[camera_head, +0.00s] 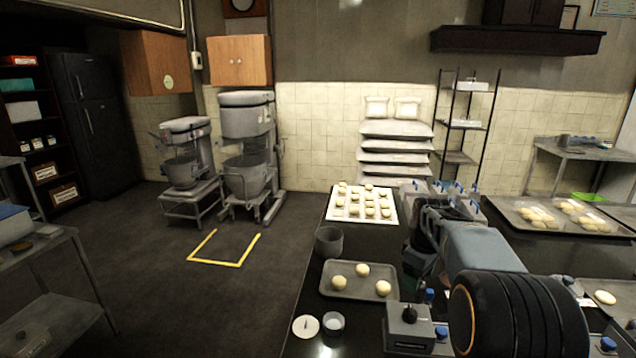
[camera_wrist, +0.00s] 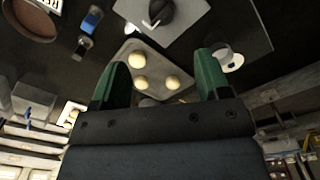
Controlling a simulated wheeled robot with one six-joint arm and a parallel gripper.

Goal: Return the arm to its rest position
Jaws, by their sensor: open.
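My gripper (camera_wrist: 161,72) is open in the wrist view, with two green fingers spread apart and nothing between them. In the head view my arm (camera_head: 485,250) reaches over the dark counter from the lower right. The gripper end is partly hidden there by my arm, near the grey tray with dough balls. In the wrist view that tray (camera_wrist: 127,56) shows beyond the fingers, with three dough balls on it. The gripper appears apart from the tray and the dough.
The grey tray (camera_head: 336,291) lies beside a dark pot (camera_head: 328,241), a white cup (camera_head: 333,323) and a box with a black knob (camera_head: 409,328). A white board (camera_head: 337,215) with many dough balls lies farther back. Open floor (camera_head: 230,310) is at left.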

